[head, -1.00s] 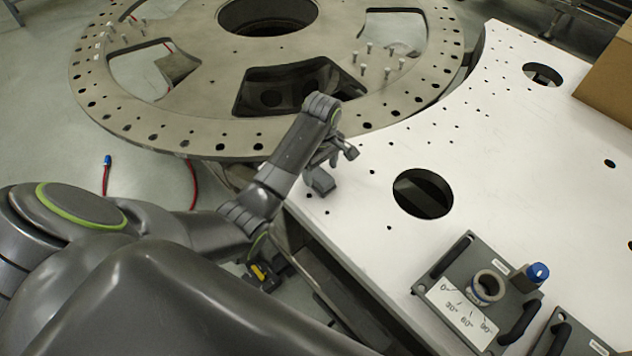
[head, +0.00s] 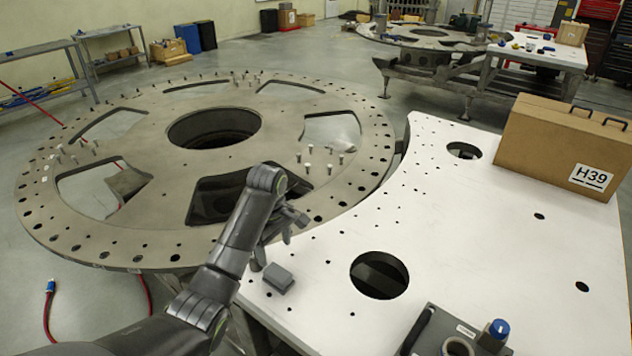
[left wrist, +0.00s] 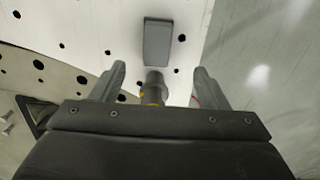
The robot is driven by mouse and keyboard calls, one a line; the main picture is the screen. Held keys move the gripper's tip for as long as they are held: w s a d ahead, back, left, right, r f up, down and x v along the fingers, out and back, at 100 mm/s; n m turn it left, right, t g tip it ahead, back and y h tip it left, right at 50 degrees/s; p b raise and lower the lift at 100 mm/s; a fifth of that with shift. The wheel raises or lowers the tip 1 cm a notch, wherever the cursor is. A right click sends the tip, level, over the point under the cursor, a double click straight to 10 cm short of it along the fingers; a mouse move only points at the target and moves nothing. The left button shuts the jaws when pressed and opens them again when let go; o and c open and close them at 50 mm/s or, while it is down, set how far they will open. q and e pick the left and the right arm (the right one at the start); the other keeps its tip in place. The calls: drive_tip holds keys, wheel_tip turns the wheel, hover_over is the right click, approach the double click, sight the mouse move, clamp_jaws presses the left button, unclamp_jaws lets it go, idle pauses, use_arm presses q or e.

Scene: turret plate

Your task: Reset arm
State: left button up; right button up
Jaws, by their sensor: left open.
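My left gripper (head: 290,222) is above the near-left edge of the white table (head: 470,240), close to the rim of the round turret plate (head: 90,235). Its two fingers are apart in the left wrist view (left wrist: 160,72). A small grey block (head: 278,278) lies on the table near that edge, apart from the gripper. The block also shows ahead of the fingertips in the left wrist view (left wrist: 158,42). A dark cylinder with yellow marks (left wrist: 153,85) shows between the fingers; I cannot tell whether they touch it. My right gripper is in neither view.
A brown case (head: 545,140) marked H39 stands at the table's right. A grey control box with a blue knob (head: 497,329) is at the front. The table has round holes (head: 379,275). Pegs stand on the turret plate. A red hose (head: 48,310) lies on the floor.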

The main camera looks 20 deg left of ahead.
use_arm(q)
drive_tip(key=s+f+m, duration=0.1)
drive_tip(key=s+f, duration=0.1)
drive_tip(key=s+a+f+m, duration=0.1)
drive_tip(key=s+f, duration=0.2)
drive_tip(key=s+f+m, duration=0.1)
drive_tip(key=s+f, duration=0.1)
drive_tip(key=s, duration=0.1)
drive_tip(key=shift+a+f+t, duration=0.15)
drive_tip(key=shift+a+t, duration=0.2)
drive_tip(key=shift+t, duration=0.05)
drive_tip(key=s+a+r+m+t+y, duration=0.15)
drive_tip(key=s+m, duration=0.35)
drive_tip(key=s, duration=0.9)
drive_tip(key=s+a+m+t, duration=0.2)
drive_tip(key=s+m, duration=0.3)
drive_tip(key=s, duration=0.9)
wheel_tip(320, 180, down, 34)
drive_tip(key=s+a+f+g+b, duration=0.1)
drive_tip(key=a+g+b, duration=0.1)
drive_tip(key=b, duration=0.6)
drive_tip(key=s+f+b, duration=0.3)
drive_tip(key=s+f, duration=0.4)
drive_tip(key=f, duration=0.3)
drive_tip(key=s+d+f+g+b, duration=0.1)
drive_tip(key=s+f+b, duration=0.2)
drive_tip(key=s+f, duration=0.4)
wheel_tip(320, 180, down, 3)
drive_tip(key=shift+s+d+f, duration=0.2)
drive_tip(key=shift+s+d, duration=0.1)
